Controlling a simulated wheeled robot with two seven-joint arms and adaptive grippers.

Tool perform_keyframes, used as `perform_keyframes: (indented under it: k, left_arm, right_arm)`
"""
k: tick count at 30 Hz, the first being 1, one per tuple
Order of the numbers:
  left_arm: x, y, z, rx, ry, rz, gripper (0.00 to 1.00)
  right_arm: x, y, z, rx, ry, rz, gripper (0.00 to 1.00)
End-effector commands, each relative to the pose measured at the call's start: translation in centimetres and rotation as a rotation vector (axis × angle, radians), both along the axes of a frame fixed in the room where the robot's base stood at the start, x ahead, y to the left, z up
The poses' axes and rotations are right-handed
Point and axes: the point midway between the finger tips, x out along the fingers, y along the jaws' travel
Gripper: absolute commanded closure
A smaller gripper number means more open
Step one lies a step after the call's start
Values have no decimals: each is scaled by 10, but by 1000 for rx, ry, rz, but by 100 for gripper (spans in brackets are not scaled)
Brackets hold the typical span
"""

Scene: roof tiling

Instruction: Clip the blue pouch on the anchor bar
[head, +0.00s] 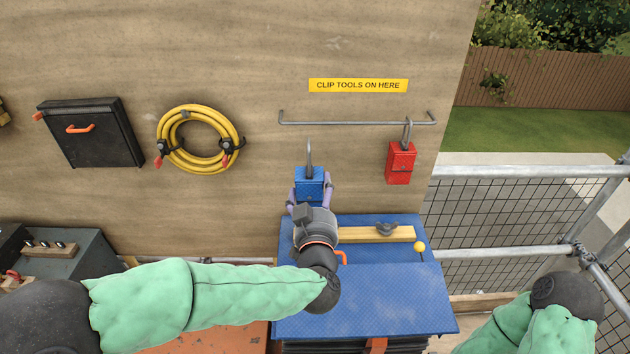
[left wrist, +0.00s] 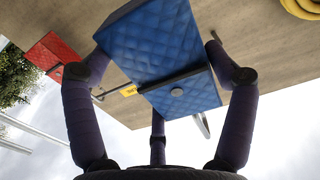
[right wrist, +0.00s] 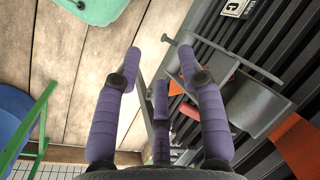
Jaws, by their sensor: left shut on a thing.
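The blue pouch (head: 309,180) with a grey hook on top is held upright in my left gripper (head: 311,190), whose purple fingers close on its sides. It fills the middle of the left wrist view (left wrist: 160,45). The hook appears below the grey anchor bar (head: 350,123) in the head view; I cannot tell how far in front of it. The bar is fixed to the wooden wall under a yellow sign. A red pouch (head: 401,163) hangs by its hook near the bar's right end. My right gripper (right wrist: 160,75) is open and empty in the right wrist view.
A blue-topped case (head: 365,300) stands below, with a wooden strip (head: 375,235) and a yellow ball (head: 419,246) on it. A coiled yellow hose (head: 200,140) and black box (head: 90,132) hang left. Scaffold rails (head: 520,172) stand right. The bar's left and middle are free.

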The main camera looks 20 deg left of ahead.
Motion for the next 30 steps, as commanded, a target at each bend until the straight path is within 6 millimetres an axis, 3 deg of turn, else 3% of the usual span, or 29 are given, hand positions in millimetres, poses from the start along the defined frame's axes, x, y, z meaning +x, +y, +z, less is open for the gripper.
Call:
perform_keyframes:
  k: [8,30]
  left_arm:
    - [7,2,1,-1,-3,1,66]
    - [64,19,1,-1,-4,2,66]
  right_arm:
    - [0,0,-3,0,1,0,60]
    - [0,0,-21,0,0,0,60]
